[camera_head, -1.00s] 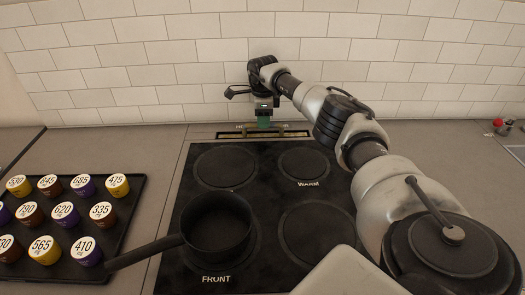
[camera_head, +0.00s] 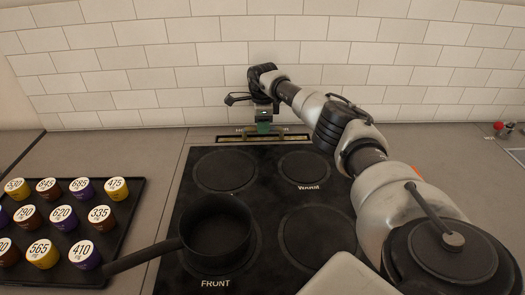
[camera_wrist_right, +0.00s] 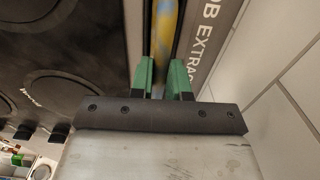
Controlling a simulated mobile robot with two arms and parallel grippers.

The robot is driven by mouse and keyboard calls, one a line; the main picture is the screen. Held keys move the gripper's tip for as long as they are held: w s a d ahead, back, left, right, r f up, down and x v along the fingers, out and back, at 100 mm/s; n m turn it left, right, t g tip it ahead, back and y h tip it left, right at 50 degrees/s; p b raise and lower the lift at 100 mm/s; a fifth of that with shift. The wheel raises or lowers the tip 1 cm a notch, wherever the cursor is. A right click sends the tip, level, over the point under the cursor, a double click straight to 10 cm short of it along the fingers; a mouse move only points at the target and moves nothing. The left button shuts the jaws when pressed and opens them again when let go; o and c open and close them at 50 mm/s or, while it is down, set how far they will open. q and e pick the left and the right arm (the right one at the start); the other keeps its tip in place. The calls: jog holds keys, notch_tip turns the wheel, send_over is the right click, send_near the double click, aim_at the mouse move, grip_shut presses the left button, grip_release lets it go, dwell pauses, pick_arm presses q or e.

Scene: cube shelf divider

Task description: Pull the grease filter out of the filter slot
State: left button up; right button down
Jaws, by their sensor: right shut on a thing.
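The filter slot (camera_head: 300,137) is a narrow slot at the back edge of the black hob, in front of the tiled wall. My right gripper (camera_head: 263,128) points down at its middle, with green fingers. In the right wrist view, the green fingers (camera_wrist_right: 165,66) straddle a thin yellow and blue strip, which I take to be the grease filter (camera_wrist_right: 166,28). The gripper is shut on it. The filter still appears to be in line with the slot; its lower part is hidden. My left gripper is not in view.
A dark pan (camera_head: 216,232) stands on the front left burner, its handle reaching left. A black tray (camera_head: 125,232) of numbered, coloured capsules lies left of the hob. The tiled wall (camera_head: 200,60) is close behind the gripper. The right burners are clear.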

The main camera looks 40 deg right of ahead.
jog(key=shift+r+p, duration=0.6)
jog(key=shift+r, duration=0.1)
notch_tip(320, 180, up, 15)
jog(key=p, duration=1.1)
jog(key=shift+f+p, duration=0.15)
jog(key=shift+p, duration=0.2)
dwell(0.6)
